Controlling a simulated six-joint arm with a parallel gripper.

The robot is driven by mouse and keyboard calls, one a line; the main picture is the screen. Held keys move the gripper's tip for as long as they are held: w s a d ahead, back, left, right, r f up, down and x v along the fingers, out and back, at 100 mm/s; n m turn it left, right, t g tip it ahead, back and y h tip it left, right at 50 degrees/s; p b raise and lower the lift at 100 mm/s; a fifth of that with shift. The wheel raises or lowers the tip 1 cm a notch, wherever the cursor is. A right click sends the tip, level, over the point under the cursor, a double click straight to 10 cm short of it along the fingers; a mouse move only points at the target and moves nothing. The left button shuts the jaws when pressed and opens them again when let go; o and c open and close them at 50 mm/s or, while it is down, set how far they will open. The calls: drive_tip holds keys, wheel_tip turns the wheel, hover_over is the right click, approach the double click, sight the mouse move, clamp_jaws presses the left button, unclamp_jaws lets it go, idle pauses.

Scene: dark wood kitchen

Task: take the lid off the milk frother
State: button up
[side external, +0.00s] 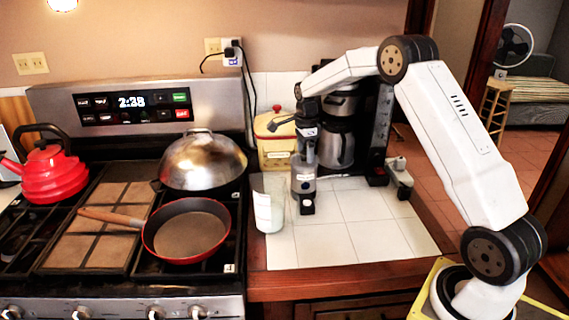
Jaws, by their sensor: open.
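The milk frother (304,180) is a small grey and black upright cylinder on the white tiled counter. My gripper (306,149) points down over its top, with the jaws open. The gripper hides most of the lid, and I cannot tell whether the fingers touch it. The frother stands upright, in front of the coffee machine.
A coffee machine (341,135) with a steel carafe stands close behind. The stove (110,270) holds a red pan (186,247). The front tiles (348,243) are clear.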

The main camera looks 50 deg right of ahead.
clamp_jaws()
drive_tip(key=shift+r, duration=0.75)
drive_tip(key=s+a+r, duration=0.2)
drive_tip(key=s+r, duration=0.3)
drive_tip(key=s, duration=0.1)
drive_tip(key=s+a+r, duration=0.2)
drive_tip(key=s+r, duration=0.4)
drive_tip(key=s, duration=0.1)
drive_tip(key=shift+s+a+r, duration=0.15)
drive_tip(key=shift+a+r, duration=0.1)
